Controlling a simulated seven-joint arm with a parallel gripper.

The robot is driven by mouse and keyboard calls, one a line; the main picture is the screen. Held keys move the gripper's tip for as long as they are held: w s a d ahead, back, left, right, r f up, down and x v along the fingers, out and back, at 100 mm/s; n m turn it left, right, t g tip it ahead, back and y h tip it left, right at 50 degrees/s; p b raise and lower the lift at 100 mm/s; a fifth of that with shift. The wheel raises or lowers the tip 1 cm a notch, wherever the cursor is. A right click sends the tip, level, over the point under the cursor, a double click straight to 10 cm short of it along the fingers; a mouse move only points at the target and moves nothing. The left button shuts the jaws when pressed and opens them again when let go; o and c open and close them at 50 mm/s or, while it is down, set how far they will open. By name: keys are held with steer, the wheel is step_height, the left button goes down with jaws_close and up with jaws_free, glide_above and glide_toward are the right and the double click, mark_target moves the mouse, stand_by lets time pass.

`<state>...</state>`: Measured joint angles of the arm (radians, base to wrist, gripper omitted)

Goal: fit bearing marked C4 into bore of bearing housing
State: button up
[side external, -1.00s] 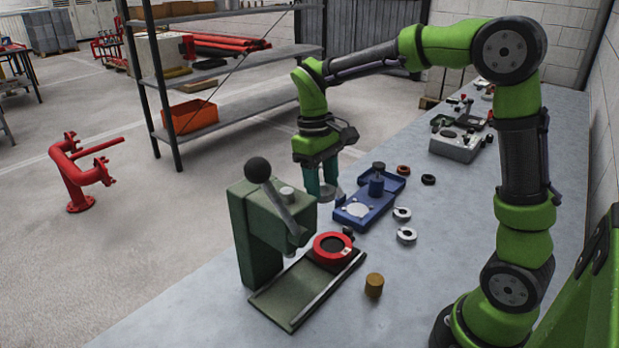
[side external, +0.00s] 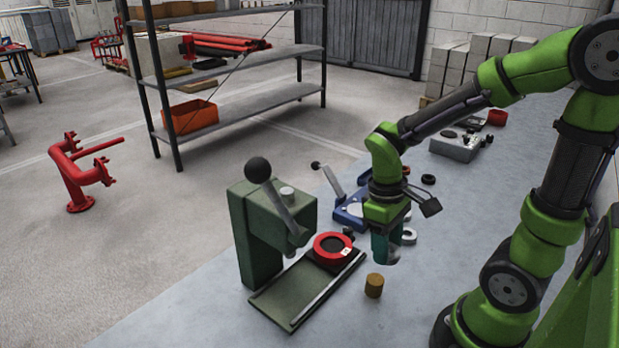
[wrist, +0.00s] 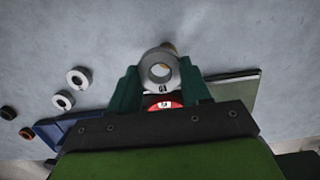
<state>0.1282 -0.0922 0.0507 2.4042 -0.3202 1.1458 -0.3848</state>
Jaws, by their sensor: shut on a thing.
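My gripper (wrist: 160,74) is shut on a grey metal bearing ring (wrist: 147,73). The ring's hole faces the wrist camera, and a small dark mark on its near edge is too blurred to read surely. In the side view my gripper (side external: 384,256) is above the bench, right of the red bearing housing (side external: 319,255); the held ring is hard to make out there. The round red housing, with a dark bore and a white label, sits on the green press's base. In the wrist view the housing (wrist: 153,98) is partly hidden behind the ring and gripper.
The green press (side external: 255,235) with its ball-ended lever stands left of the housing. A brass cylinder (side external: 374,286) stands near my gripper. Two loose silver rings (wrist: 77,78) (wrist: 63,99) lie by the blue fixture (wrist: 52,131). The bench front is clear.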

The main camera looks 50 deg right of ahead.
glide_above(334, 247)
steer(key=shift+w+f, duration=0.2)
steer(key=shift+f, duration=0.45)
steer(key=shift+w+f, duration=0.15)
steer(key=shift+f, duration=1.6)
steer(key=shift+f, duration=0.6)
steer(key=o, duration=1.2)
